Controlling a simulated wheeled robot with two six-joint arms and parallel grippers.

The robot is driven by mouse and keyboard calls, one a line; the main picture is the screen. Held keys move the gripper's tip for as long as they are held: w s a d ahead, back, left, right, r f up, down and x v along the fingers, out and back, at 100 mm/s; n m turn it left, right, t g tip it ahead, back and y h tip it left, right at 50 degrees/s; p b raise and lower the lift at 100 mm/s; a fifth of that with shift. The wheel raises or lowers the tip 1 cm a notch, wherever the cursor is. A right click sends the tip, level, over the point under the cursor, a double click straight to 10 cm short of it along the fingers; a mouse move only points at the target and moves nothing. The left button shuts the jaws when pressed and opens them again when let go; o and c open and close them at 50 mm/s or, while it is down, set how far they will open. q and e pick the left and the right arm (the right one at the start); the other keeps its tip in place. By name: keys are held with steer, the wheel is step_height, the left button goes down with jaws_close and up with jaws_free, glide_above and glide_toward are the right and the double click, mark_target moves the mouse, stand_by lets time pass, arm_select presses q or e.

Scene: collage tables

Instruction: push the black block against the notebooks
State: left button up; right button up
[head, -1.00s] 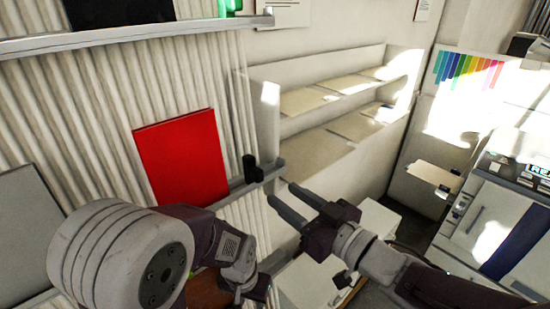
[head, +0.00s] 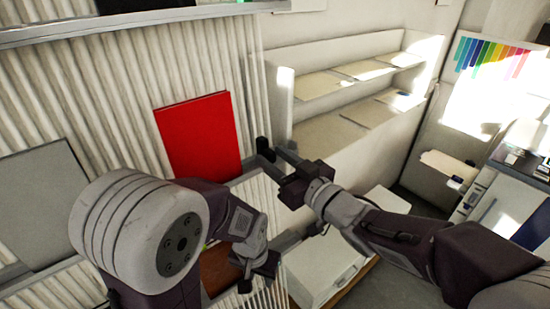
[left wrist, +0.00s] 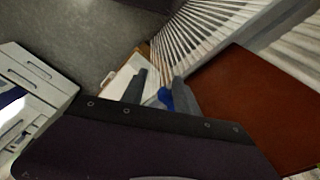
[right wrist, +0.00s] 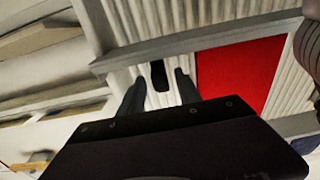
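The black block (head: 265,149) stands upright on the ledge, right of the red notebook (head: 200,135), with a gap between them. My right gripper (head: 283,152) is open, its fingertips close to the block's right side in the head view. In the right wrist view the block (right wrist: 159,75) shows between the two spread fingers; I cannot tell whether they touch it. A brown notebook (head: 214,268) is on a lower level, partly hidden by my left arm. My left gripper (head: 265,268) is open beside it; a blue item (left wrist: 165,98) shows between its fingers.
A grey panel (head: 42,205) leans at the far left. Another ledge (head: 150,18) crosses above the red notebook. A shelf unit (head: 340,125) with flat sheets stands to the right, above a white box (head: 325,268). Corrugated wall (head: 90,90) lies behind.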

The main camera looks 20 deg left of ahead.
jaws_close()
stand_by(1.2)
